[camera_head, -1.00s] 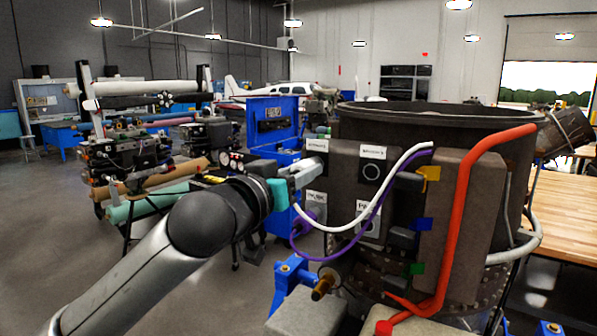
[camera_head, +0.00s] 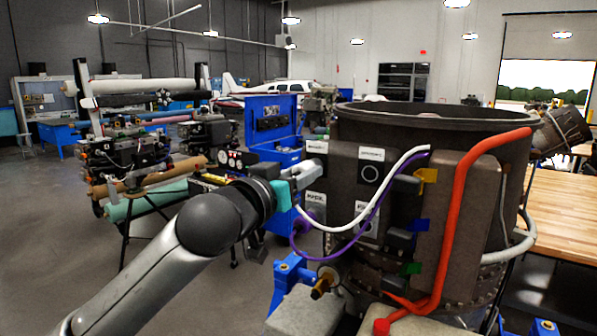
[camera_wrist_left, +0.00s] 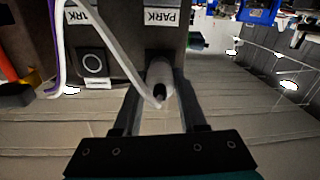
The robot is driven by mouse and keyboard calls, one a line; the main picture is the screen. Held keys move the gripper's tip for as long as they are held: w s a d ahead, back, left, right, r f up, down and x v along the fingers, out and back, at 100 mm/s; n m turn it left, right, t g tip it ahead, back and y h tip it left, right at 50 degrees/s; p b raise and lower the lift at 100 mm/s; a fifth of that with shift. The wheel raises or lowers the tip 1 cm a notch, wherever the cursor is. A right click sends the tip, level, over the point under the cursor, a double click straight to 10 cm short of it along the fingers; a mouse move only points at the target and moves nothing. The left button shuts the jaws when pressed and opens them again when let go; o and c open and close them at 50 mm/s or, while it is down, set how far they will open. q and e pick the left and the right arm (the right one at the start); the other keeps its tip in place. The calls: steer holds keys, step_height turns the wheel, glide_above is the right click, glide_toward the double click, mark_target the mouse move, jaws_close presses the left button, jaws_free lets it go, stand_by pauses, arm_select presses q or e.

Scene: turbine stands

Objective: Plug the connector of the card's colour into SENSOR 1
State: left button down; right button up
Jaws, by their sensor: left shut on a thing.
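My left gripper (camera_head: 310,169) is shut on the white connector (camera_wrist_left: 159,76), at the left column of the dark panel (camera_head: 343,180), below the upper left label (camera_head: 316,147). The socket there is hidden, so I cannot tell how far in the connector sits. Its white cable (camera_head: 352,222) hangs in a loop to the right. The purple connector (camera_head: 302,221) is at the lower left PARK place, with a purple cable (camera_head: 335,256). The round socket (camera_head: 371,173) under the upper right label is empty; it also shows in the left wrist view (camera_wrist_left: 94,63). I can make out no colour card.
A thick red pipe (camera_head: 460,215) runs down the right of the turbine casing (camera_head: 470,125). Yellow (camera_head: 428,175), blue (camera_head: 421,224) and green (camera_head: 412,268) tags sit beside the panel. Blue stand parts (camera_head: 290,278) are below. A wooden table (camera_head: 562,220) is at right.

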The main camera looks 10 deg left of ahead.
arm_select(q)
steer(key=shift+a+r, duration=0.1)
steer(key=shift+r, duration=0.15)
steer(key=c, duration=0.8)
jaws_free()
steer(key=shift+w, duration=0.2)
steer(key=shift+o, duration=1.4)
steer(key=shift+w+d+f, duration=0.25)
steer(key=shift+w, duration=0.1)
steer(key=shift+o, duration=0.7)
steer(key=shift+s, duration=0.1)
steer(key=shift+s+a, duration=0.1)
steer(key=shift+s, duration=0.1)
steer(key=shift+o, duration=0.8)
steer(key=shift+w, duration=0.15)
arm_select(e)
steer(key=shift+w, duration=0.25)
